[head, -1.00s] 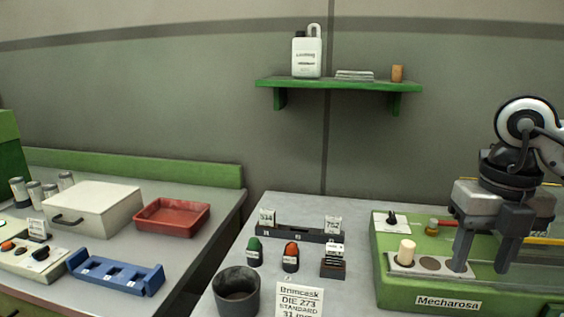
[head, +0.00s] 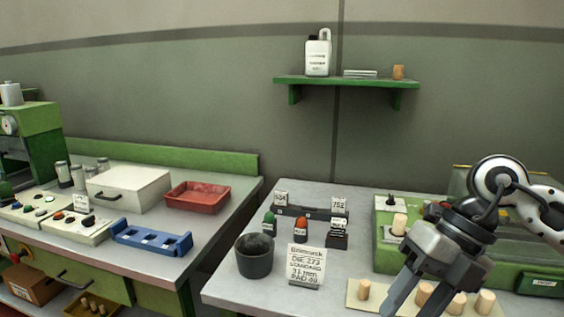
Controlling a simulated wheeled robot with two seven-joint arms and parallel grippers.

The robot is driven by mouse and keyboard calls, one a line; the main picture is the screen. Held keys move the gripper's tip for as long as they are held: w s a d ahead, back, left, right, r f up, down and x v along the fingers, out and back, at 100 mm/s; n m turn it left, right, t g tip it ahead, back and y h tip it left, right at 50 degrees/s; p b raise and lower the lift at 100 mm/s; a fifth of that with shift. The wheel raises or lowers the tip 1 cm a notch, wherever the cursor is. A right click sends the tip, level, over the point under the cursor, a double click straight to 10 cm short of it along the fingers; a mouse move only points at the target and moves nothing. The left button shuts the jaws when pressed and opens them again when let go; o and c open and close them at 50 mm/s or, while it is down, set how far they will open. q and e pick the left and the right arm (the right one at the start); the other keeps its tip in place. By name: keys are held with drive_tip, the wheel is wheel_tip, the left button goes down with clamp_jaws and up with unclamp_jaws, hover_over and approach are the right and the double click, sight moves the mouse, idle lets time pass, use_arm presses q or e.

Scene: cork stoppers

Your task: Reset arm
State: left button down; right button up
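My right gripper (head: 412,306) reaches in from the right in the head view. It is tilted, its fingers point down and left, and they are spread apart with nothing visibly gripped. Its fingertips are at the bottom edge, in front of a pale board (head: 352,296) with several corks, such as one at the board's left end (head: 364,289). Another pale cork (head: 399,223) stands on the green machine (head: 386,206), just left of my wrist. The gripper hides part of the machine and board. My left gripper is out of view.
A dark cup (head: 254,258) and a printed sign (head: 306,265) stand on the grey bench. Green and orange-red buttons (head: 301,229) sit behind them. The left bench holds a blue rack (head: 150,240), red tray (head: 197,199) and white box (head: 127,190). A green shelf (head: 345,83) is on the wall.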

drive_tip(key=s+a+r+m+t+y, duration=0.1)
drive_tip(key=a+m+y, duration=0.2)
drive_tip(key=a+y, duration=0.5)
drive_tip(key=a+r+m+t+y, duration=0.1)
drive_tip(key=a+m+t+y, duration=0.1)
drive_tip(key=a+y, duration=0.55)
drive_tip(key=w+d+f+m+t+h, duration=0.2)
drive_tip(key=d+f+m+t+h, duration=0.2)
drive_tip(key=f+m+t+h, duration=0.6)
drive_tip(key=w+d+f+m+t+h, duration=0.2)
drive_tip(key=d+f+m+t+h, duration=0.3)
drive_tip(key=m, duration=0.9)
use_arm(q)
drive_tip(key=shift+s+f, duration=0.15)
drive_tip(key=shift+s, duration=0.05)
use_arm(e)
drive_tip(key=s+d+f+m+g+h, duration=0.1)
drive_tip(key=s+f+m+g, duration=0.1)
drive_tip(key=s+f, duration=0.4)
drive_tip(key=s+d+f+m+g+h, duration=0.1)
drive_tip(key=s+f+m+g+h, duration=0.1)
drive_tip(key=f, duration=0.9)
drive_tip(key=s+m+g, duration=0.1)
drive_tip(key=s+g, duration=0.1)
drive_tip(key=s, duration=0.1)
drive_tip(key=shift+s+d+f, duration=0.2)
drive_tip(key=shift+s+d, duration=0.15)
drive_tip(key=shift+s, duration=0.05)
